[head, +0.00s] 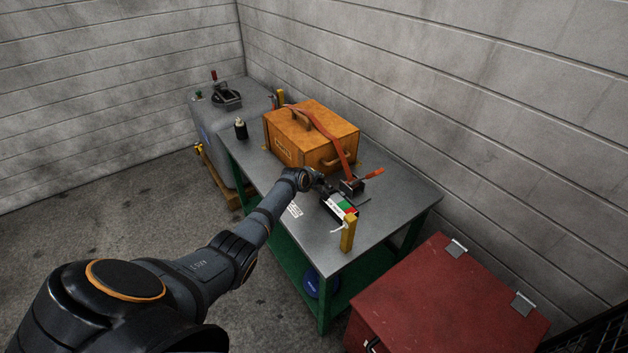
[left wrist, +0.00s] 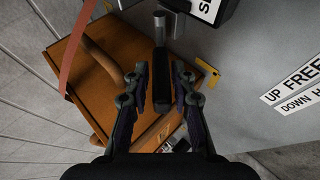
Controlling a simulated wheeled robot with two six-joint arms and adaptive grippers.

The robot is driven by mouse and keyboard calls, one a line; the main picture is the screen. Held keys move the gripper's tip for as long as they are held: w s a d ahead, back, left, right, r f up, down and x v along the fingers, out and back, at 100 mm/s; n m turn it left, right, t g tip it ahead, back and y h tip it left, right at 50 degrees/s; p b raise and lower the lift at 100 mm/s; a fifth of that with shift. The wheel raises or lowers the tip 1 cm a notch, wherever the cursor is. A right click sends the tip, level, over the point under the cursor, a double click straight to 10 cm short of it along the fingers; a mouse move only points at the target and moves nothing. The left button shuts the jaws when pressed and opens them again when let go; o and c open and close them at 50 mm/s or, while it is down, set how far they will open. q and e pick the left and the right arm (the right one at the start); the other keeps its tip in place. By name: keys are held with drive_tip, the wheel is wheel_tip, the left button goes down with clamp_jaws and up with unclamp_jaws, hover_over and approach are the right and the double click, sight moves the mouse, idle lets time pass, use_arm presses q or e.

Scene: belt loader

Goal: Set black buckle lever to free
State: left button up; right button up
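The black lever (left wrist: 162,75) is a dark grip on a short metal shaft; in the left wrist view it points down the picture, between my left gripper's fingers. My left gripper (left wrist: 163,92) is open, one finger on each side of the lever with narrow gaps. In the head view my left gripper (head: 323,187) is over the table beside the black buckle (head: 352,187); the lever cannot be made out clearly there. A label (left wrist: 292,82) reads "UP FREE" and "DOWN H…", cut off at the edge. My right gripper is not in view.
An orange-brown case (head: 310,140) with an orange strap (head: 330,133) stands on the grey table (head: 400,195). A red-handled lever (head: 374,173) is by the buckle. A yellow post (head: 348,233) stands at the near edge. A red chest (head: 445,300) is at right.

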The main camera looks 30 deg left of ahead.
use_arm(q)
drive_tip(key=v, duration=1.1)
drive_tip(key=shift+s+r, duration=0.3)
